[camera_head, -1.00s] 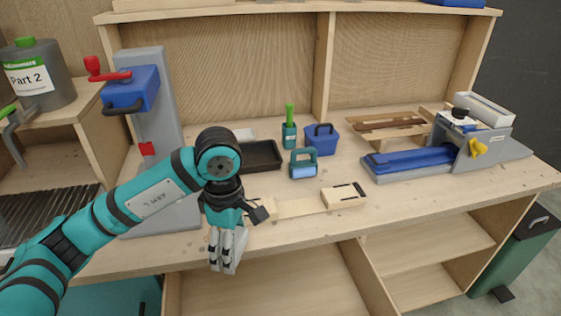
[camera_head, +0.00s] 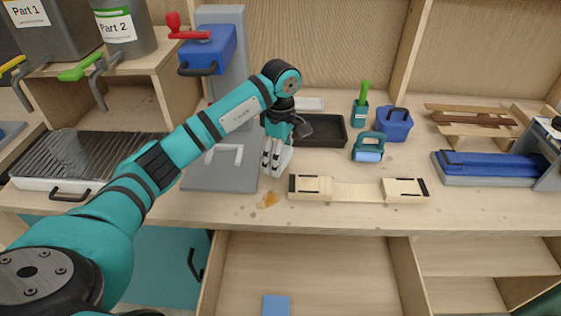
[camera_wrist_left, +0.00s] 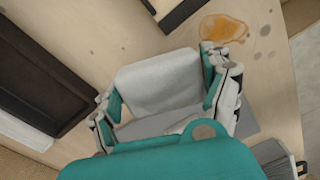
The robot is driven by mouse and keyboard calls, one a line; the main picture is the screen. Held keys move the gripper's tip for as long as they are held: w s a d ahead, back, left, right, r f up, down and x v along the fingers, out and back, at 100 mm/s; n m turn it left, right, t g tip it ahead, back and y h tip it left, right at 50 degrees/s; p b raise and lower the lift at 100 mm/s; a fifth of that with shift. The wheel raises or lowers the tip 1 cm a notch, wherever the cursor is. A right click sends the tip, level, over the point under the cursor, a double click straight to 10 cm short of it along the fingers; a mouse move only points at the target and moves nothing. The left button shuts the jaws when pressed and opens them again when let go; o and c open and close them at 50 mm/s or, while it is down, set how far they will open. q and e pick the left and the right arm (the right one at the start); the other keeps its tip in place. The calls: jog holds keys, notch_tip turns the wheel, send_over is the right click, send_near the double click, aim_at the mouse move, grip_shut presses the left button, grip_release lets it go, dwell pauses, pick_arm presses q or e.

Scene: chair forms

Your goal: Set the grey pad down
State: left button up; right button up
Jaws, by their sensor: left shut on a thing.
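A light grey pad (camera_wrist_left: 162,84) is held between the fingers of my left gripper (camera_wrist_left: 168,98) in the left wrist view. In the head view my left gripper (camera_head: 272,166) points down above the workbench, and the pad (camera_head: 285,160) shows only partly behind its fingers. The gripper is shut on the pad. Whether the pad touches the bench is hard to tell. An orange-brown spill (camera_head: 268,200) lies on the bench just in front of the gripper; it also shows in the left wrist view (camera_wrist_left: 223,27). My right gripper is not in view.
A blue and grey press with a grey base (camera_head: 215,175) stands left of the gripper. A black tray (camera_head: 338,145) lies behind right. A pale wooden chair form (camera_head: 355,190) lies to the right. Bare bench (camera_head: 460,215) shows at the front right.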

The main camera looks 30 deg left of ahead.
pick_arm(q)
jog(key=shift+w+a+f, duration=0.1)
jog(key=shift+f, duration=0.45)
notch_tip(320, 180, down, 2)
jog(key=shift+f+p, duration=0.1)
jog(key=shift+p, duration=0.5)
jog(key=shift+f, duration=0.25)
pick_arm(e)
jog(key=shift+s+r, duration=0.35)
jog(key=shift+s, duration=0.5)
pick_arm(q)
jog(key=o, duration=0.9)
jog(key=shift+c, duration=0.2)
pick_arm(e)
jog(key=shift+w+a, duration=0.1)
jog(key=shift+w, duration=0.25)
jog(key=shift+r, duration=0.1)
